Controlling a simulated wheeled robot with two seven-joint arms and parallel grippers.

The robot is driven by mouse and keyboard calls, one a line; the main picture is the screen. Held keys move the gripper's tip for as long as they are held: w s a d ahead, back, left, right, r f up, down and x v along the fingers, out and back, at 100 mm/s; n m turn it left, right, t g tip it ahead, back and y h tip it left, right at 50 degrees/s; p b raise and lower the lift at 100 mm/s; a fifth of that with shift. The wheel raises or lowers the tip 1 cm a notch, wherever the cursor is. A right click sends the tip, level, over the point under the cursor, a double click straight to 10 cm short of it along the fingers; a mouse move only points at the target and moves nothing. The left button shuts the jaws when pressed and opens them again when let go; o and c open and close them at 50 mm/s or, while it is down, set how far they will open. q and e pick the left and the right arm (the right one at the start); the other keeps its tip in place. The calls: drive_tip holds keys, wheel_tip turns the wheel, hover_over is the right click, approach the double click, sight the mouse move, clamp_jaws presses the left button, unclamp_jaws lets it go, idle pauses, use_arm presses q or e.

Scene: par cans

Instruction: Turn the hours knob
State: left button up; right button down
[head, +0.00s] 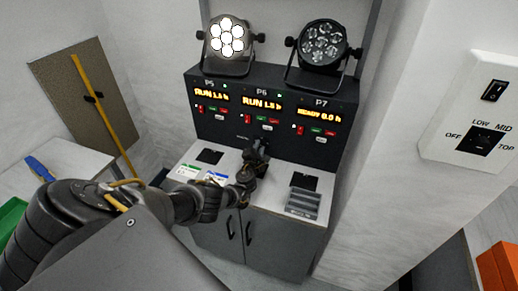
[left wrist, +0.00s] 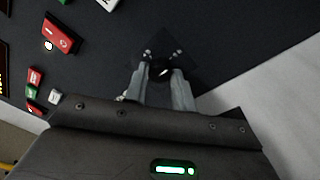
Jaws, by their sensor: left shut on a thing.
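The hours knob (left wrist: 160,70) is a small dark round knob on the black control panel (head: 290,146). In the left wrist view it sits between the two grey fingertips of my left gripper (left wrist: 161,77). The gripper is shut on it, with small light dots on the panel around it. In the head view my left gripper (head: 259,147) reaches the lower front of the panel, below the P6 display (head: 262,104), and hides the knob. Which way the knob points is hard to tell. My right gripper is in neither view.
Two lamps, one lit (head: 227,38) and one dark (head: 323,44), stand on the panel. Its P5 and P6 displays read RUN, and P7 reads READY 0.0 h. A grey tray (head: 303,203) lies on the counter. A wall switch box (head: 478,115) is at the right.

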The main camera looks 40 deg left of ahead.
use_arm(q)
drive_tip(key=o, duration=1)
drive_tip(key=shift+a, duration=0.1)
drive_tip(key=shift+s+d+r+p, duration=0.15)
drive_tip(key=shift+s+d+p, duration=0.15)
drive_tip(key=shift+s+p, duration=0.25)
drive_tip(key=p+v, duration=0.4)
drive_tip(key=v, duration=0.4)
drive_tip(key=shift+s+d, duration=0.1)
drive_tip(key=shift+s, duration=0.2)
drive_tip(key=shift+s+d, duration=0.2)
drive_tip(key=shift+s, duration=0.25)
